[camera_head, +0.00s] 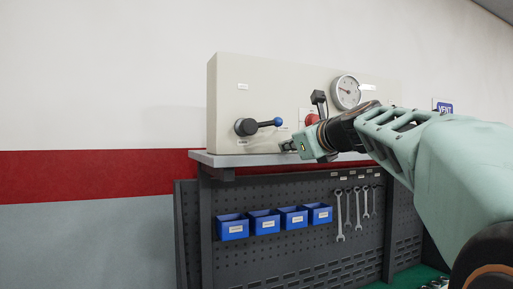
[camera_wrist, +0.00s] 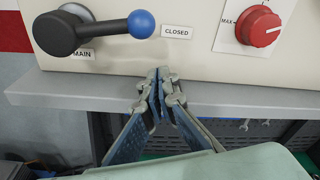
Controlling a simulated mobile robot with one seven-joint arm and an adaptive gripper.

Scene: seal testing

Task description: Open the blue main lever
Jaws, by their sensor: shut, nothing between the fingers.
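The main lever (camera_head: 262,125) is a dark handle with a blue ball tip on the left of the beige panel. In the wrist view the lever (camera_wrist: 92,32) points right from its round hub, its blue ball (camera_wrist: 141,23) towards the "CLOSED" label (camera_wrist: 176,32). A "MAIN" label (camera_wrist: 82,55) sits below the hub. My gripper (camera_head: 287,146) is below and right of the ball in the head view. In the wrist view my gripper (camera_wrist: 161,76) is shut and empty, fingertips together, below the ball and apart from it.
A red knob (camera_wrist: 258,26) marked "MAX" is right of the lever. A grey shelf (camera_wrist: 70,92) runs beneath the panel. A gauge (camera_head: 346,92) and a black lever (camera_head: 319,99) are on the panel's right. Blue bins (camera_head: 264,222) and wrenches (camera_head: 340,215) hang below.

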